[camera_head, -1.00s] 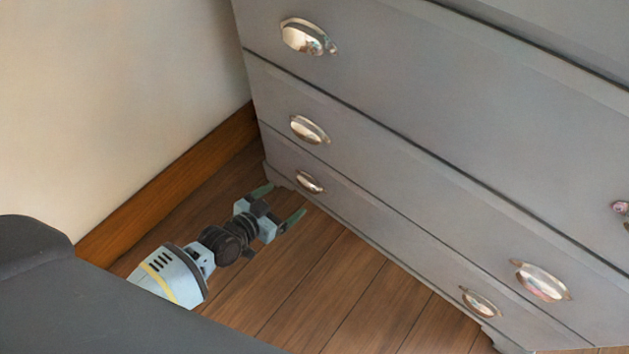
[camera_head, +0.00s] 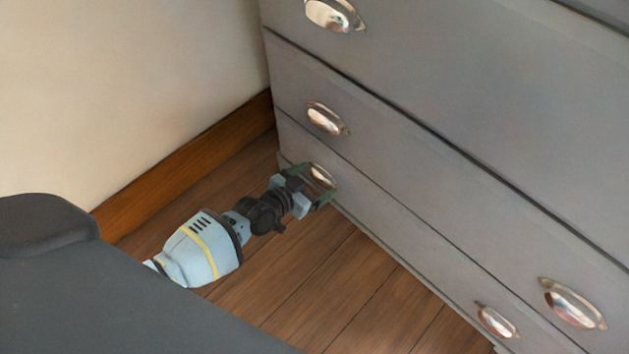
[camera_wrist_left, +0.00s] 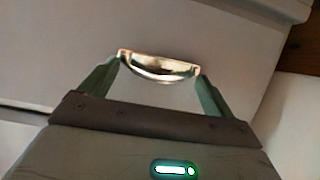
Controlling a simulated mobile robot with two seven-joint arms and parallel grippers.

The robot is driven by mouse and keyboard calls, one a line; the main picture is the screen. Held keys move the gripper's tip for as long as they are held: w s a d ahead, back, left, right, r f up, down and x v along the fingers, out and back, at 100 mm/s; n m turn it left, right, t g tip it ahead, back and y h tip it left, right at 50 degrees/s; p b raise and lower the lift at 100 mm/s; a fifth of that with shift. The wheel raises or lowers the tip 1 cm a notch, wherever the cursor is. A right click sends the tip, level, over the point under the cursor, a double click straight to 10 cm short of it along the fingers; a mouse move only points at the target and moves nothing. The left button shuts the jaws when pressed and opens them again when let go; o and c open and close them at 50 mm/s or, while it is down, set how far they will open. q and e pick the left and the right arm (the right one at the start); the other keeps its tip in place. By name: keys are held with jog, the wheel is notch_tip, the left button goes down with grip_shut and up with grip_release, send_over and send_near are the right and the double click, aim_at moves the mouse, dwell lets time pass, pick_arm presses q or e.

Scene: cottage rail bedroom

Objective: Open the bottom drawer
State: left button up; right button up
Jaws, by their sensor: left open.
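The grey chest's bottom drawer (camera_head: 400,232) is shut, flush with the front. Its left cup handle (camera_head: 322,175) is shiny metal, and its right handle (camera_head: 497,321) shows lower right. My left gripper (camera_head: 316,183) is open at the left handle, with one finger on each side of it. In the left wrist view the handle (camera_wrist_left: 158,67) spans the space between the two green fingertips (camera_wrist_left: 157,72). I cannot tell whether the fingers touch it. My right gripper is not in view.
Drawers above have matching handles, one just above my gripper (camera_head: 327,118) and one at lower right (camera_head: 573,304). A cream wall (camera_head: 120,80) with a wooden baseboard (camera_head: 185,165) stands close on the left. The wooden floor (camera_head: 330,285) before the chest is clear.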

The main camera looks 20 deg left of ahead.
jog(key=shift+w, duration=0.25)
